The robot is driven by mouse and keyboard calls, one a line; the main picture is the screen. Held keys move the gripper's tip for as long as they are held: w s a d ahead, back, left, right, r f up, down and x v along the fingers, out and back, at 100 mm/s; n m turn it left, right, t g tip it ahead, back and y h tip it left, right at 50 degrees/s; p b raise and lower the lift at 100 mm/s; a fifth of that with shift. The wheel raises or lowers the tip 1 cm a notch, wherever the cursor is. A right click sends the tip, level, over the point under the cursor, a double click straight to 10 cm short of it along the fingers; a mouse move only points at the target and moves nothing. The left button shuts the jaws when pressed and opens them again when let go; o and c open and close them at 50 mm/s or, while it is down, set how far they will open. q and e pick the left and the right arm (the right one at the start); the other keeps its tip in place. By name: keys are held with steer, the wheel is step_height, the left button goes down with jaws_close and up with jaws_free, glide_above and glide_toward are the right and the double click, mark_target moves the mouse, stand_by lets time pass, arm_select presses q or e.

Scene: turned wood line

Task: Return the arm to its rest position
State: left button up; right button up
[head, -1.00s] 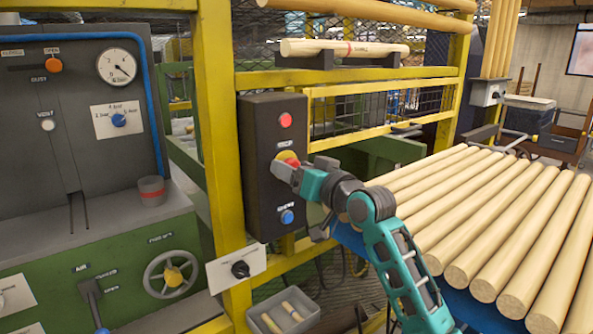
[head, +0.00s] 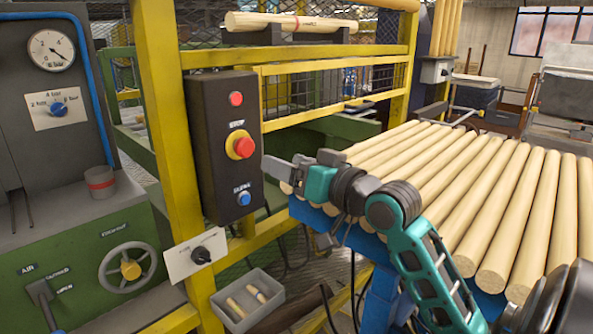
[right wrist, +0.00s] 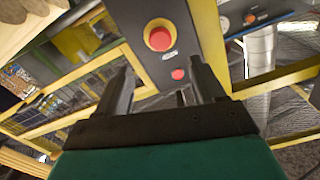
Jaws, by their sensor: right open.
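My right arm (head: 425,265), teal and dark grey, reaches in from the lower right in the head view. Its gripper (head: 272,168) is open and empty, in front of the wooden dowels and to the right of the dark control box (head: 208,165). The box's red stop button (head: 240,146) on a yellow ring is fully uncovered, and the fingers are apart from it. In the right wrist view, the two fingers (right wrist: 165,88) stand wide apart, with the red button (right wrist: 159,36) beyond them. My left gripper is not in view.
A row of wooden dowels (head: 475,190) lies on a blue-framed rack beneath and beside my right arm. A yellow post (head: 165,120) and rail stand by the box. A grey bin (head: 238,312) with short wood pieces sits low. A handwheel (head: 130,269) is at the left.

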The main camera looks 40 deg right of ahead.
steer(key=shift+s, duration=0.7)
steer(key=s+a+f+n+g, duration=0.1)
steer(key=a+f+g, duration=0.15)
steer(key=f, duration=0.95)
steer(key=s+a+f+g, duration=0.15)
steer(key=a+f, duration=0.25)
steer(key=f, duration=0.9)
steer(key=s+a+f+n+g, duration=0.1)
steer(key=s+a+f, duration=0.4)
steer(key=a+f, duration=0.1)
steer(key=s+a+f+n+g+y, duration=0.1)
steer(key=s+a+f+n+g, duration=0.1)
steer(key=s+a+f, duration=0.3)
step_height(320, 180, down, 4)
steer(key=shift+s+a+n, duration=0.25)
steer(key=shift+a+n, duration=0.05)
steer(key=shift+a, duration=0.1)
steer(key=shift+w, duration=0.1)
